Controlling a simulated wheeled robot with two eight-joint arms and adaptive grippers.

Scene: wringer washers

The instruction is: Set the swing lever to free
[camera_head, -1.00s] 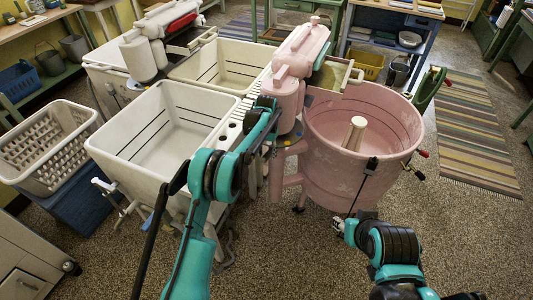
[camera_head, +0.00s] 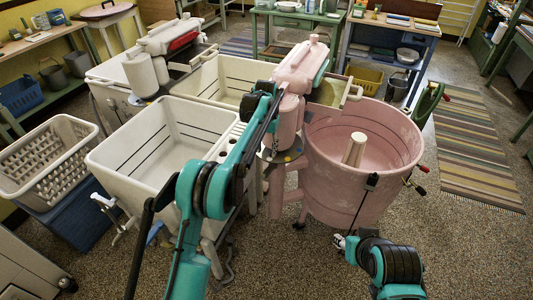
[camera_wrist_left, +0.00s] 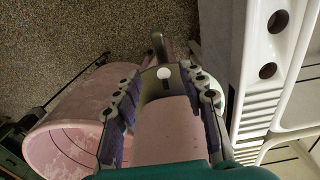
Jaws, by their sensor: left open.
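My left gripper (camera_wrist_left: 164,82) is open, its two padded fingers spread either side of the pink wringer post in the left wrist view. A small white ball knob (camera_wrist_left: 163,73) shows between the fingertips, apart from both. It appears to be the swing lever's knob, though the lever's setting cannot be told. In the head view the pink wringer (camera_head: 299,65) stands beside the pink tub, with a grey disc (camera_head: 283,156) low on its post. My left arm reaches over to this post and hides part of it. My right gripper (camera_head: 339,241) shows only partly at the lower right.
The pink washer tub (camera_head: 400,135) stands right of the wringer. White twin tubs (camera_head: 125,155) stand to the left, close beside my left arm. A white basket (camera_head: 48,160) sits at far left. Open speckled floor lies in front and right, with a striped rug (camera_head: 478,150).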

